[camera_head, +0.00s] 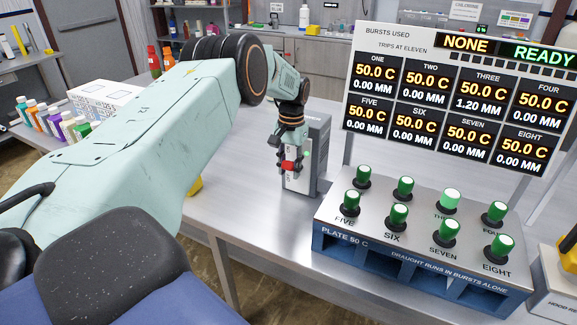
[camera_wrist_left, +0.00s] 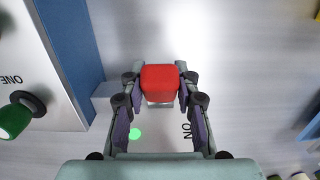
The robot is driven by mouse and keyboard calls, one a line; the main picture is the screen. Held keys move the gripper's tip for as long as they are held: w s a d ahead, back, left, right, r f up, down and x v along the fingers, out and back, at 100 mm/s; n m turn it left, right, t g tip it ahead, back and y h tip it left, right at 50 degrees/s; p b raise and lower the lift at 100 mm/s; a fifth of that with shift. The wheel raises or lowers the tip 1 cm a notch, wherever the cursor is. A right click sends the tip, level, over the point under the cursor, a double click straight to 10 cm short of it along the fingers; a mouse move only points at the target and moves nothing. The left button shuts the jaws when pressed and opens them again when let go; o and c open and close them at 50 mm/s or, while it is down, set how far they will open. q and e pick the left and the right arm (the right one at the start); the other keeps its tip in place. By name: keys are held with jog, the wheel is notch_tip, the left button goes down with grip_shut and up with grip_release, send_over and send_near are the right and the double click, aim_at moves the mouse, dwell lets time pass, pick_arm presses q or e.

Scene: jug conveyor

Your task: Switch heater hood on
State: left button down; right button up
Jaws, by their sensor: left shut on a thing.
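A grey upright box (camera_head: 322,150) stands on the steel table, left of the plate console. Its front carries a red switch knob (camera_head: 291,167), and a green light glows beside it. In the left wrist view the red knob (camera_wrist_left: 160,82) sits between my two fingers, with a green light (camera_wrist_left: 134,134) and the letters "ON" below it. My left gripper (camera_head: 289,163) reaches down to the box and is shut on the red knob; its fingers touch both sides. My right gripper is in neither view.
The plate console (camera_head: 330,212) with several green-topped plungers stands right of the box, under a display board (camera_head: 460,95) reading "NONE" and "READY". Coloured bottles (camera_head: 68,128) and a white carton (camera_head: 100,98) stand at left.

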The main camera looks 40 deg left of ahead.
pick_arm(q)
jog(key=shift+w+a+r, duration=0.15)
jog(key=shift+w+r, duration=0.1)
jog(key=shift+r, duration=0.15)
jog(key=c, duration=1.5)
grip_release()
jog(key=o, duration=0.5)
jog(key=shift+s+f, duration=0.1)
jog(key=shift+s, duration=0.15)
jog(key=shift+o, duration=0.2)
jog(key=shift+w, duration=0.1)
jog(key=shift+r, duration=0.2)
notch_tip(320, 180, up, 12)
jog(key=shift+w+f, duration=0.2)
jog(key=shift+w, duration=0.05)
jog(key=shift+f, duration=0.1)
